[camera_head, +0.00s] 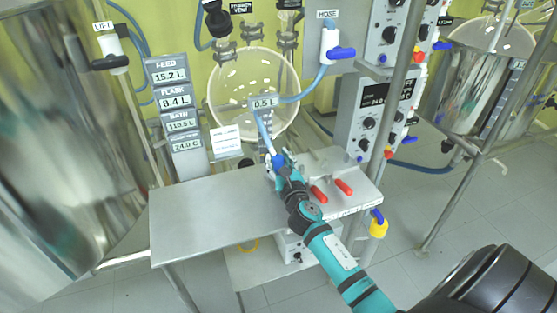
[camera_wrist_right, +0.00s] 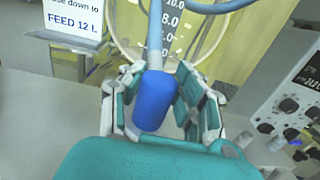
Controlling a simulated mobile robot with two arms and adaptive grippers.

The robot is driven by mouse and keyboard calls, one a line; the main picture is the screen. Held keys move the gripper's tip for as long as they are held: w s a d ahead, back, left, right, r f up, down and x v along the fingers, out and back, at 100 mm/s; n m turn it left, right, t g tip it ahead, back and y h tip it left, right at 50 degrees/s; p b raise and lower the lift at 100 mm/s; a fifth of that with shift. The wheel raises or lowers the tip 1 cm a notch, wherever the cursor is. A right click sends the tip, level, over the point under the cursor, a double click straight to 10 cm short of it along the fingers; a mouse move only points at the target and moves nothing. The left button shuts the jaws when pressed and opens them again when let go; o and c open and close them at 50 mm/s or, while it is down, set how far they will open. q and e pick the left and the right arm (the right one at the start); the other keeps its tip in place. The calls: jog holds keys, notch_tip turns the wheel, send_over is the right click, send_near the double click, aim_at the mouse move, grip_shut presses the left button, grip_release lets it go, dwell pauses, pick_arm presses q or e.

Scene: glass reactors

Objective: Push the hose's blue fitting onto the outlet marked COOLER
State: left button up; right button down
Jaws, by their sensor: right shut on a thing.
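The hose's blue fitting (camera_wrist_right: 153,101) is between the fingers of my right gripper (camera_wrist_right: 152,100) in the right wrist view, with the blue hose (camera_wrist_right: 155,35) running up from it. In the head view my right gripper (camera_head: 279,163) is above the back of the metal table, and the fitting shows small and partly hidden at its fingers. The hose (camera_head: 262,128) rises from there past the 0.5 L label. I cannot read a COOLER mark in either view, so I cannot tell which outlet it is. My left gripper is not in view.
The metal table (camera_head: 205,225) has clear room on its left. Two red handles (camera_head: 331,190) lie right of my gripper. A round glass vessel (camera_head: 253,80) and a control box (camera_head: 375,115) stand behind. A HOSE holder (camera_head: 331,45) hangs on the wall panel.

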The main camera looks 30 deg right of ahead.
jog(key=c, duration=0.9)
grip_release()
jog(key=shift+s+a+f, duration=0.1)
jog(key=shift+f, duration=0.35)
jog(key=shift+s+a+f, duration=0.1)
jog(key=shift+f, duration=0.35)
jog(key=shift+o, duration=0.2)
jog(key=shift+f, duration=0.1)
jog(key=shift+s+a+f, duration=0.2)
jog(key=shift+s, duration=0.25)
jog(key=v, duration=0.3)
jog(key=r+v, duration=0.1)
jog(key=v, duration=0.5)
jog(key=shift+s+d+r, duration=0.2)
jog(key=shift+s+r, duration=0.15)
jog(key=shift+s, duration=0.1)
jog(key=shift+s+a+r, duration=0.2)
jog(key=shift+s+r, duration=0.1)
jog(key=shift+s, duration=0.15)
jog(key=shift+w, duration=0.1)
